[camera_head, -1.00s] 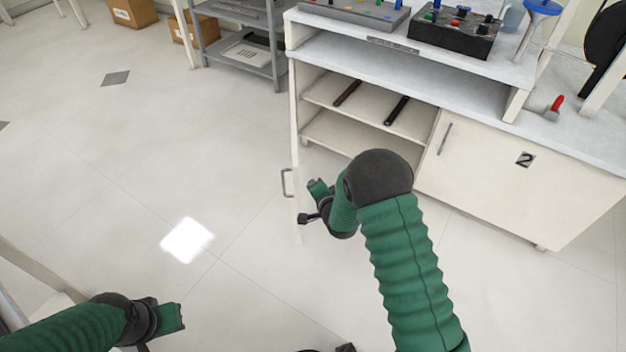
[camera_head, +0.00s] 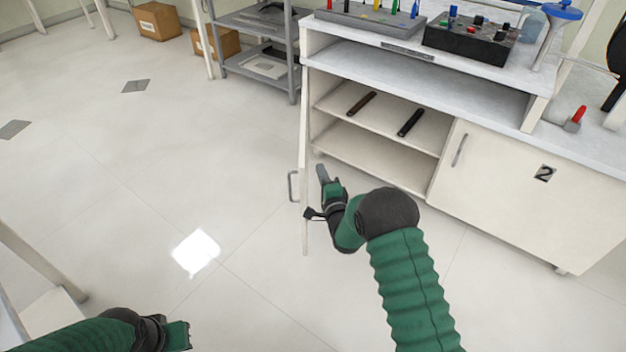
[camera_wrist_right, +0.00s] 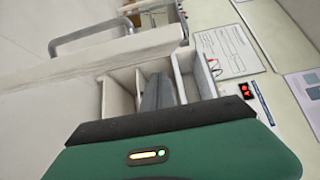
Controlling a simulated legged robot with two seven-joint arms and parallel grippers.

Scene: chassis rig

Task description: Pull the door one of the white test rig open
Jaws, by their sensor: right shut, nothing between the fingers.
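Door one (camera_head: 304,190) of the white test rig (camera_head: 320,40) stands swung out from the left side of the cabinet, seen nearly edge-on. Its grey bar handle (camera_head: 292,186) is on the door's left face. The compartment behind it is exposed. My right gripper (camera_head: 322,174) is just right of the door, on its inner side, shut and empty; I cannot tell whether it touches the door. In the right wrist view the shut fingers (camera_wrist_right: 156,92) point past the door panel (camera_wrist_right: 120,55), with the handle (camera_wrist_right: 90,35) beyond it. My left gripper (camera_head: 178,336) is low at the left, its fingers unclear.
Two dark tools, one brown (camera_head: 361,103) and one black (camera_head: 411,122), lie on the cabinet shelf. Door two (camera_head: 510,175), marked "2", is closed at the right. A grey shelf unit (camera_head: 255,50) stands behind. The floor left of the door is clear.

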